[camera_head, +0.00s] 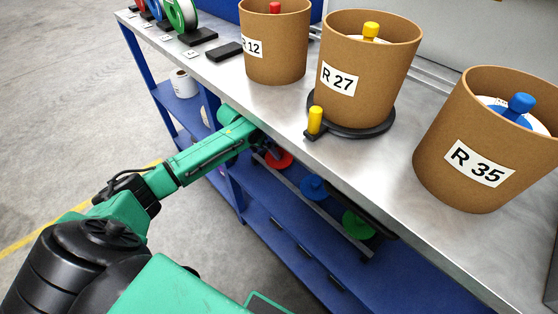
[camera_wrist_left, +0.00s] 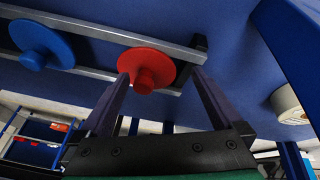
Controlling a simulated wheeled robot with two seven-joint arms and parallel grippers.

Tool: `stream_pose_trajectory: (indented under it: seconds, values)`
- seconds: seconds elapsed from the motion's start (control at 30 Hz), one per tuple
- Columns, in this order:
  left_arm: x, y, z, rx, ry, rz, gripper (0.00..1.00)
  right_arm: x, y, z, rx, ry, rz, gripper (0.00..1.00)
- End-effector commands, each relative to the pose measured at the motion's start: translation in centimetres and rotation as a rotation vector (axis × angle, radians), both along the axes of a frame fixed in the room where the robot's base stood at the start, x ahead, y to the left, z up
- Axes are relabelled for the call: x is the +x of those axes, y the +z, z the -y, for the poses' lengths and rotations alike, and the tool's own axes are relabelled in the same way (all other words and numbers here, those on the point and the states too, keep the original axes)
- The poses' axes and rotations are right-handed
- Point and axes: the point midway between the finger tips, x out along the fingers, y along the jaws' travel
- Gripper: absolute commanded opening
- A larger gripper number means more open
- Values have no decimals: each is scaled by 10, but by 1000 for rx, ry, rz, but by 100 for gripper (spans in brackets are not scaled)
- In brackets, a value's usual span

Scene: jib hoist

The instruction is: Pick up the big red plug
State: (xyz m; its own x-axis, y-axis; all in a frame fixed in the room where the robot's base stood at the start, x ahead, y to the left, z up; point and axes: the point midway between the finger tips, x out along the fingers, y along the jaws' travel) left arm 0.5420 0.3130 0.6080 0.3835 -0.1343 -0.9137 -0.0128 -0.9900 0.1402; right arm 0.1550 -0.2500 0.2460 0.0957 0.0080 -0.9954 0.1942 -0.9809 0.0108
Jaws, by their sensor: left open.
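The big red plug, a red disc with a knob, sits on a rail under the bench and shows between my fingers in the left wrist view (camera_wrist_left: 148,55). In the head view only part of the red plug (camera_head: 281,161) shows beside my left gripper (camera_head: 270,154), below the bench edge. My left gripper is open in the left wrist view (camera_wrist_left: 161,77), with one finger on each side of the knob. Whether the fingers touch it I cannot tell. My right gripper is not in view.
A blue plug (camera_head: 313,187) and a green plug (camera_head: 357,224) are on the same rail, to the right. Brown drums R 12 (camera_head: 276,50), R 27 (camera_head: 365,85) and R 35 (camera_head: 480,150) stand on the metal bench (camera_head: 350,156) above. A white roll (camera_head: 183,84) sits on the shelf at left.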

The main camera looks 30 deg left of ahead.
Motion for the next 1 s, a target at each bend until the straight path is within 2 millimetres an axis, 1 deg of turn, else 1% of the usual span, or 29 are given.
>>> stream_pose_trajectory:
  seconds: [0.13, 0.23, 0.27, 0.3, 0.4, 0.6, 0.63, 0.67, 0.7, 0.77, 0.8, 1.0]
  values:
    - [16, 0, 6, 0, -1, 1, 100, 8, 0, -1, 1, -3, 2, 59]
    - [35, -1, 13, -2, 0, 3, 100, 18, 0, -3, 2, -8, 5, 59]
    - [38, -6, 14, -1, 0, 0, 100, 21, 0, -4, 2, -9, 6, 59]
    - [40, -16, 14, 0, 0, -3, 100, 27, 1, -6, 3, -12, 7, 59]
    - [44, -27, 16, 1, -1, -2, 100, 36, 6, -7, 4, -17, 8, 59]
    - [45, -27, 16, 3, -1, 0, 100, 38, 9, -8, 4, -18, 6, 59]
    - [45, -27, 16, 3, -1, 0, 96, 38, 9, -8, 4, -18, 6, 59]
    - [45, -27, 16, 3, -1, 0, 85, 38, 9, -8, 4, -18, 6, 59]
    - [45, -27, 16, 3, -1, 0, 69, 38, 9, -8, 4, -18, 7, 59]
    - [45, -27, 16, 3, -1, 0, 46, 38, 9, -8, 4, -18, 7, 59]
    - [45, -28, 16, 3, -1, -1, 31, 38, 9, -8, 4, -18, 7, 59]
    - [45, -28, 16, 1, -1, -1, 30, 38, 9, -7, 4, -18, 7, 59]
